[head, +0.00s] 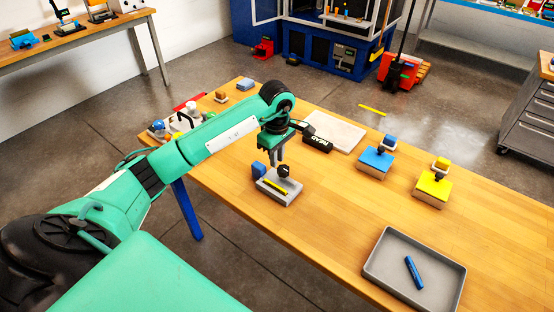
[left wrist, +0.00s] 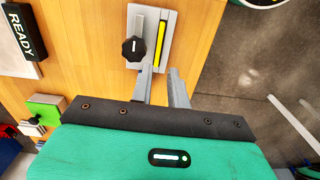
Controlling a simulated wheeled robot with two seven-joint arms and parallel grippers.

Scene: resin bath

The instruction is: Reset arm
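My left gripper (head: 277,160) comes in from the left on a green arm and points down over the wooden table. In the left wrist view its two grey fingers (left wrist: 162,72) stand apart with nothing between them. Below it lies a grey fixture (head: 283,192) with a black knob (head: 284,170) and a yellow bar (head: 275,187). In the left wrist view the fixture (left wrist: 149,14), knob (left wrist: 134,48) and yellow bar (left wrist: 160,42) lie just beyond the fingertips. I cannot tell whether a finger touches the fixture. My right gripper is not in view.
A blue block (head: 258,169) stands beside the fixture. A black READY sign (head: 317,144) and a pale plate (head: 340,132) lie behind. Blue (head: 375,160) and yellow (head: 433,187) stamp-like blocks stand right. A grey tray (head: 385,283) holds a blue marker (head: 414,272). The table's front middle is clear.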

